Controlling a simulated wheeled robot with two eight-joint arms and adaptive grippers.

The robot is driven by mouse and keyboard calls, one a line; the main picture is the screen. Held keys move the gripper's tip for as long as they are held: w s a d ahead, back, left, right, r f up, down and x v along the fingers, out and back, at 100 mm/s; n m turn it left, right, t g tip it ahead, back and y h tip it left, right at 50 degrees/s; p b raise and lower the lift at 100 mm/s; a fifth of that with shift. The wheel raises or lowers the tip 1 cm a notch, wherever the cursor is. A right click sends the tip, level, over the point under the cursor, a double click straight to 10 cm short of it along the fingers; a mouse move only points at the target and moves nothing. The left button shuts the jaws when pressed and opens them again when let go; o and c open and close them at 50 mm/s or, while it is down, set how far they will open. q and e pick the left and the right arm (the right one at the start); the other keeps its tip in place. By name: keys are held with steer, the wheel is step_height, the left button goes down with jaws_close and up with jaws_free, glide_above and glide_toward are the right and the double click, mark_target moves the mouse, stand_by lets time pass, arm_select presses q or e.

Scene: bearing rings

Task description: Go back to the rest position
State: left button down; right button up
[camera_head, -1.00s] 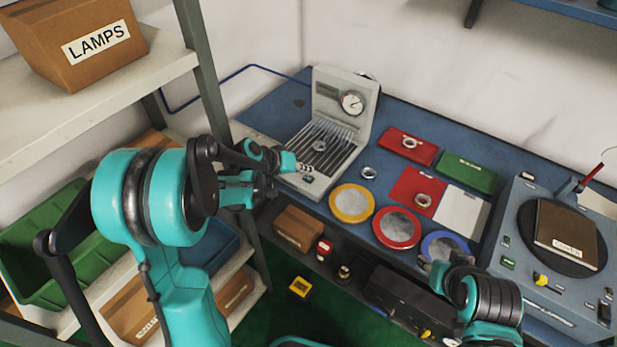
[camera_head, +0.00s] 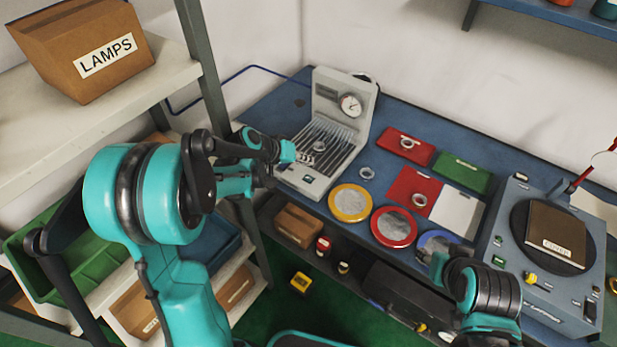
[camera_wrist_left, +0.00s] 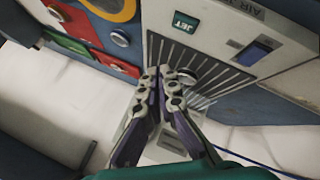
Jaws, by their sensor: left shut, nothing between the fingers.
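My left gripper (camera_head: 308,157) is shut and empty. In the head view it is over the grey air-jet unit (camera_head: 311,181) with the slotted plate and dial gauge. The left wrist view shows its fingers (camera_wrist_left: 165,76) close together in front of the slotted plate (camera_wrist_left: 215,78). A metal ring (camera_head: 319,147) lies on that plate, apart from the fingers as far as I can tell; in the wrist view they partly cover it. My right arm (camera_head: 487,290) shows at the lower right of the head view; its fingers cannot be made out.
The blue bench (camera_head: 268,112) carries yellow (camera_head: 351,203), red (camera_head: 394,227) and blue-rimmed dishes, a red mat (camera_head: 403,183) with a ring, red and green boxes, and a turntable unit (camera_head: 508,248). A shelf post (camera_head: 206,75) and lamps box (camera_head: 88,50) stand left, close to my left arm.

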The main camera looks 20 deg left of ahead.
stand_by(0.5)
arm_select(q)
steer(key=s+r+y, duration=0.2)
steer(key=s+r, duration=0.1)
steer(key=s, duration=0.9)
steer(key=s+r+m+y, duration=0.1)
steer(key=s+r+y, duration=0.2)
steer(key=s, duration=1)
steer(key=shift+d+r+y, duration=0.2)
steer(key=shift+r+y, duration=0.1)
steer(key=shift+r, duration=0.05)
